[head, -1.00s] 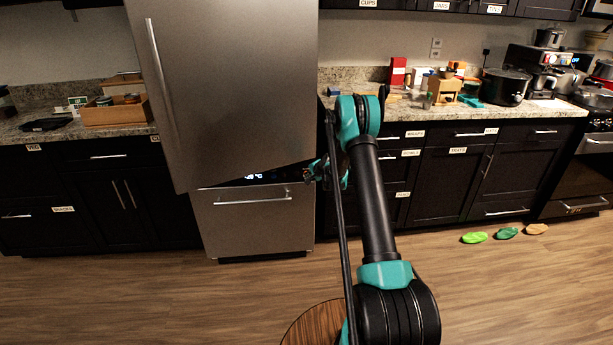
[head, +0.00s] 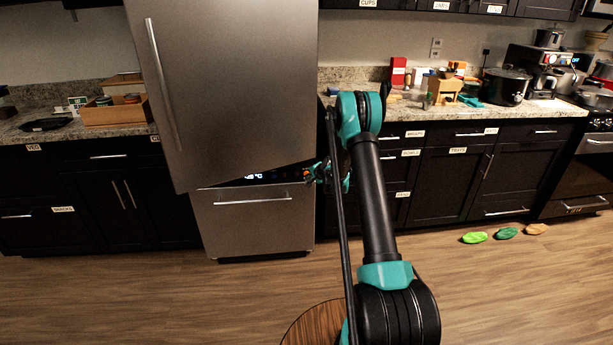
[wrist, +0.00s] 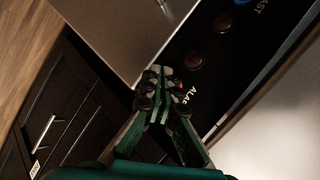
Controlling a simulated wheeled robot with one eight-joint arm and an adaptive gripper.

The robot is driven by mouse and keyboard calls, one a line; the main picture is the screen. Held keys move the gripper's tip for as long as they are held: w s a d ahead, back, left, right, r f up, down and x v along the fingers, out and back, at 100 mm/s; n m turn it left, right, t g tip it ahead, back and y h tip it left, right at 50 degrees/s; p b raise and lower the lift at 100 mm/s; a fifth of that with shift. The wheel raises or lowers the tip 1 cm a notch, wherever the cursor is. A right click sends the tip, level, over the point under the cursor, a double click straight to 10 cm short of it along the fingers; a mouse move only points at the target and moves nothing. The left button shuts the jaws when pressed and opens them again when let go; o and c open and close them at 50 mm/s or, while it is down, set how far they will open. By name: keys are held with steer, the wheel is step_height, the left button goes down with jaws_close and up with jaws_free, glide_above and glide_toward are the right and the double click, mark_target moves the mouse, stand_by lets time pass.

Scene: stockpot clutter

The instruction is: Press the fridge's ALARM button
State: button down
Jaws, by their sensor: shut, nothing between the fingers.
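The steel fridge (head: 235,95) stands at the centre left in the head view, its large upper door swung out at an angle. A dark control panel (head: 262,177) with a lit display runs below that door. The partly hidden ALARM label (wrist: 190,96) is beside my fingertips. My gripper (wrist: 163,78) is shut and empty, its tips over the panel by the label. They hide most of the ALARM button; contact cannot be told. In the head view my gripper (head: 311,174) is at the panel's right end.
A lower drawer with a bar handle (head: 252,201) is below the panel. Dark cabinets (head: 440,180) stand right of the fridge under a cluttered counter. Several leaf-shaped mats (head: 475,237) lie on the floor at right. A round wooden top (head: 312,325) is near my base.

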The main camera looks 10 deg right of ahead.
steer(key=shift+s, duration=2.2)
steer(key=s+r+n+g+h, duration=0.1)
steer(key=s+r+n, duration=0.2)
steer(key=s+r, duration=0.75)
steer(key=s+r+n+g+h, duration=0.1)
steer(key=s+r+n+g, duration=0.15)
steer(key=s+r, duration=0.8)
steer(key=s+d+f+n, duration=0.1)
steer(key=s, duration=1)
steer(key=s+d+f+n+g+h, duration=0.1)
steer(key=s+f+n, duration=0.1)
steer(key=s, duration=0.8)
steer(key=s+d+f+n, duration=0.1)
steer(key=s+f+n, duration=0.1)
steer(key=s, duration=0.9)
steer(key=shift+s+d+h, duration=0.3)
steer(key=shift+d+h, duration=0.1)
steer(key=shift+w+n, duration=0.1)
steer(key=shift+n, duration=0.25)
